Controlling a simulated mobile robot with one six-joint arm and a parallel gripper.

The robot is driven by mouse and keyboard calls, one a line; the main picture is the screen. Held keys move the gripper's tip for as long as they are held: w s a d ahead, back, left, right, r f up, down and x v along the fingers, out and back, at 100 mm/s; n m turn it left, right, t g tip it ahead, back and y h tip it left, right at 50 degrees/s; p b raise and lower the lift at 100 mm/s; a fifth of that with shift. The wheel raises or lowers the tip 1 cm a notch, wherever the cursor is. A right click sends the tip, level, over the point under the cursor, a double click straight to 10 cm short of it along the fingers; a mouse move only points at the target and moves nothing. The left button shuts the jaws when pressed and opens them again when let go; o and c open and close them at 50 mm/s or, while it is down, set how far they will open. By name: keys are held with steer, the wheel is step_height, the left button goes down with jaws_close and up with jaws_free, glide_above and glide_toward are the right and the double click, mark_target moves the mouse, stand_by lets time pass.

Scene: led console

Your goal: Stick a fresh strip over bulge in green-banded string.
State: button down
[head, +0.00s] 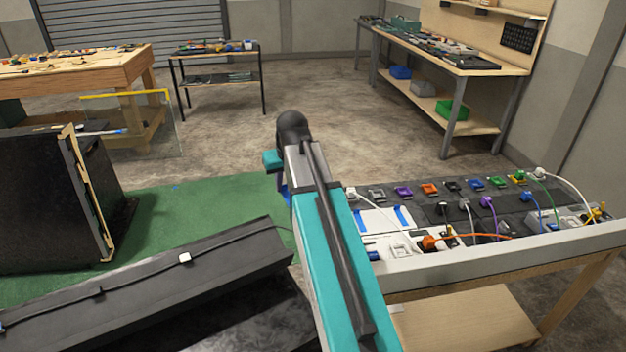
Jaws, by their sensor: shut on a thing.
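My own teal and grey arm reaches up through the middle of the head view. A thin dark string runs along the long black housing (160,290) at lower left. On it are a white clip or tag (184,258) and a small dark lump (98,292). A blue bit shows at its left end. I cannot make out a green band on it. Two blue strips (360,221) (403,216) lie on a white sheet on the bench at right.
The bench (480,258) at right has a raised pale front edge and carries several coloured plugs and cables. A black cabinet (50,200) stands at left on the green mat (175,205). A clear panel with a yellow top edge (125,95) stands behind. Open floor lies beyond.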

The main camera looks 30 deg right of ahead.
steer(key=s+a+r, duration=0.1)
steer(key=s+a, duration=0.1)
steer(key=a, duration=0.7)
steer(key=s+a+r+n+b, duration=0.1)
steer(key=s+a, duration=0.1)
steer(key=a, duration=0.8)
steer(key=shift+s+n+y, duration=0.3)
steer(key=shift+s, duration=0.05)
